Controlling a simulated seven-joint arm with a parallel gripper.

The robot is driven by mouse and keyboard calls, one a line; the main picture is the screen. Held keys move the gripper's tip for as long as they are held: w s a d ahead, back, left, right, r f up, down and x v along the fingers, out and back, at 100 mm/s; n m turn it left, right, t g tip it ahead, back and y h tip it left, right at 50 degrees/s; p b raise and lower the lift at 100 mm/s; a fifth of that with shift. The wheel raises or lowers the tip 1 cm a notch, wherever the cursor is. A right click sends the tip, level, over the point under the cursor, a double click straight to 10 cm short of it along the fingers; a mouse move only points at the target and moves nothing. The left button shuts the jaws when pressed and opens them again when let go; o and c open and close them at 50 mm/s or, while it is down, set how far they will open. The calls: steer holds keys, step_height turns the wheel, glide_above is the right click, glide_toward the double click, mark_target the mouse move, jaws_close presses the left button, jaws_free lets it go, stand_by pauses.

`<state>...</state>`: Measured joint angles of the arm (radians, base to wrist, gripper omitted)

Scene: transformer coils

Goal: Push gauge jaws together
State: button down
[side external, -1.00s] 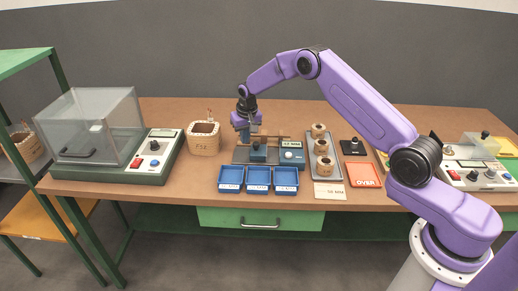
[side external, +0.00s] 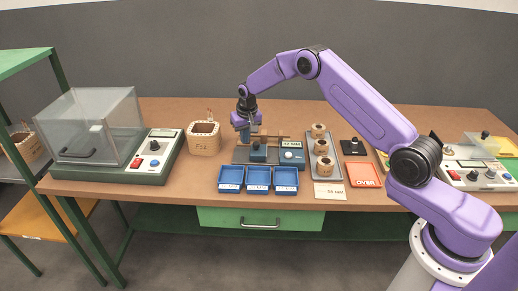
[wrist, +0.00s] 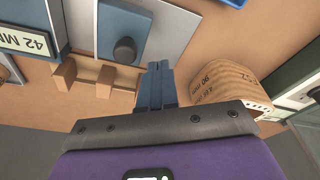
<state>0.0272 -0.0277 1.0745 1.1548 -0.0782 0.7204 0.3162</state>
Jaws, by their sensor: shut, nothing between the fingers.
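The gauge (side external: 291,155) stands mid-bench, with a grey base and blue blocks. Its display reads 42 MM in both views. A blue block with a dark knob (wrist: 125,50) sits beside the display block in the wrist view, with tan wooden pieces (wrist: 64,75) along the gauge's edge. My gripper (side external: 245,137) is over the left end of the gauge. In the wrist view its blue fingers (wrist: 160,84) are pressed together, empty, close beside the knobbed block. I cannot tell whether they touch it.
Blue bins (side external: 258,190) are in front. A grey tray (side external: 326,174) with 3 small coils and a red OVER tray (side external: 363,175) are at right. A clear-covered tester (side external: 150,165) stands at left.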

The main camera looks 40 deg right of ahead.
mark_target(261, 149)
steer(key=shift+f, duration=0.15)
steer(key=shift+f, duration=1.15)
steer(key=shift+s+d, duration=2.15)
steer(key=shift+d, duration=0.05)
steer(key=shift+w, duration=0.1)
stand_by(0.3)
